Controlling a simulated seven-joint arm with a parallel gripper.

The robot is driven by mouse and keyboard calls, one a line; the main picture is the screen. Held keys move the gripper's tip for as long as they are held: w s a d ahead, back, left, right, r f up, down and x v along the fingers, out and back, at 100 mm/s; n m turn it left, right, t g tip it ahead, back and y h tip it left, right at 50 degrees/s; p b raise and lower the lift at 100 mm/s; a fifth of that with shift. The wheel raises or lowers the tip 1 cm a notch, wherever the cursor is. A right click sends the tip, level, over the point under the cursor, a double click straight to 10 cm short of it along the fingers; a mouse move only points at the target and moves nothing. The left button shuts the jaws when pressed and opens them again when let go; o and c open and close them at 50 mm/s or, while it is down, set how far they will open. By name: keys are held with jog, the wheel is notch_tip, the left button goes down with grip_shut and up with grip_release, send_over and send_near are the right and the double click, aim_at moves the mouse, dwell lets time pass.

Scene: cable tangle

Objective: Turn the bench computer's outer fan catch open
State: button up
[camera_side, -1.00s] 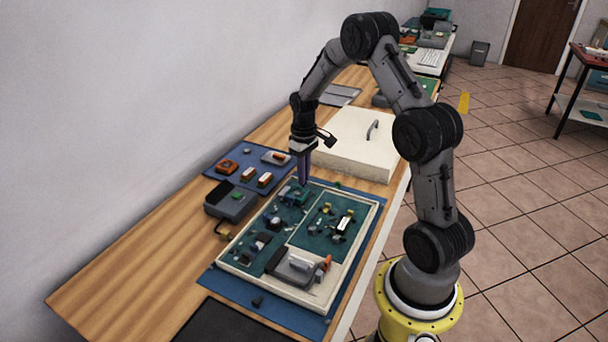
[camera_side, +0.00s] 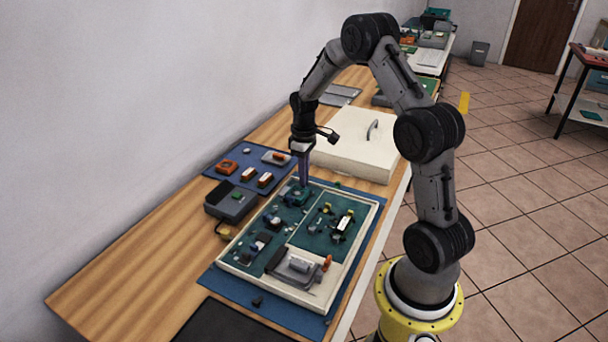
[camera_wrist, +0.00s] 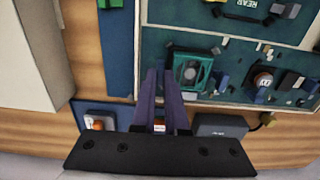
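The bench computer is an open, pale shallow case (camera_side: 371,215) with green boards, lying on a blue mat. A green square fan (camera_side: 299,195) sits near its back-left corner. My gripper (camera_side: 304,184) points down at the fan. In the wrist view my two purple fingers (camera_wrist: 161,72) stand a small gap apart, just left of the fan, with nothing seen held. Whether they touch it I cannot tell.
A cream box with a handle (camera_side: 350,145) stands close behind the case. A grey device (camera_side: 231,201) and a blue mat with small parts (camera_side: 228,155) lie to the left. Bare wood (camera_side: 140,270) is free at the front left.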

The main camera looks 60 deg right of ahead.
jog(key=o, duration=0.5)
jog(key=shift+c, duration=0.2)
jog(key=shift+r, duration=0.15)
notch_tip(320, 180, up, 14)
jog(key=shift+f, duration=0.2)
